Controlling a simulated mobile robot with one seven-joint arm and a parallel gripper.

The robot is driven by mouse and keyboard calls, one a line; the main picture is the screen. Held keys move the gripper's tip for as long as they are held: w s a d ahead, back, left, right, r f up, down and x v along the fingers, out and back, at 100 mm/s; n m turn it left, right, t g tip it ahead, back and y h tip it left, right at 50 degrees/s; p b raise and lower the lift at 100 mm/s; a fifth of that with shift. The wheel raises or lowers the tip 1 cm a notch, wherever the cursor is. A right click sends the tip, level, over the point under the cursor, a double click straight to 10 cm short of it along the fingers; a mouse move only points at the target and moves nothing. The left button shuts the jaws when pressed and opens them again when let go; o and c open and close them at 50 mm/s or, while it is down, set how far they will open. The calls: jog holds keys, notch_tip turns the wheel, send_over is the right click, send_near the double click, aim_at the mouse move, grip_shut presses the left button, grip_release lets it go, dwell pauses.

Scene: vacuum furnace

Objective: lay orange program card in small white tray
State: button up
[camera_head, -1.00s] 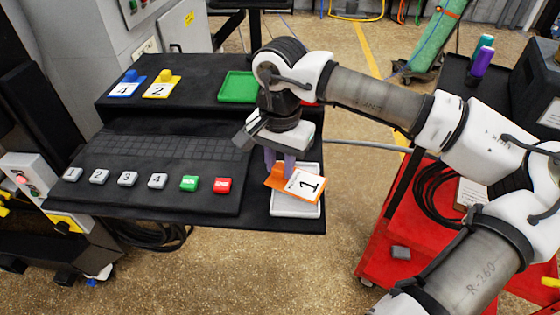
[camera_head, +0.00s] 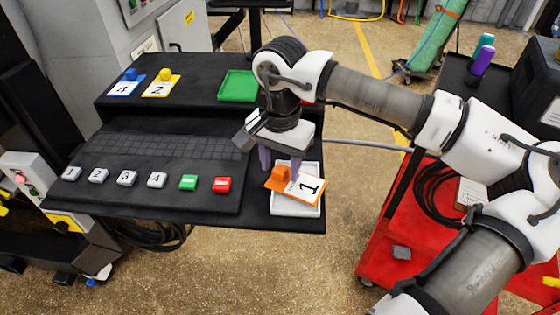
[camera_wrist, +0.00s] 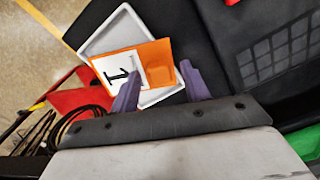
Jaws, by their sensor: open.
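The orange program card (camera_head: 309,187), marked 1 and with an orange knob (camera_head: 281,173), lies over the small white tray (camera_head: 296,209). It sits turned relative to the tray, and its knob side reaches past the tray's left edge. The card also shows in the wrist view (camera_wrist: 133,64), across the white tray (camera_wrist: 107,31). My gripper (camera_head: 280,163) is open just above the card's knob. In the wrist view its two purple fingers (camera_wrist: 160,88) stand apart on either side of the knob. Whether the card lies flat on the tray floor is unclear.
A keypad panel (camera_head: 150,165) with numbered, green and red buttons is left of the tray. A green tray (camera_head: 238,86) and cards 4 (camera_head: 125,87) and 2 (camera_head: 161,86) are on the shelf behind. A red cart (camera_head: 400,225) stands to the right.

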aim_at(280, 169)
notch_tip(280, 169, up, 12)
jog(key=b, duration=0.1)
jog(key=shift+r+b, duration=0.2)
jog(key=shift+b, duration=0.2)
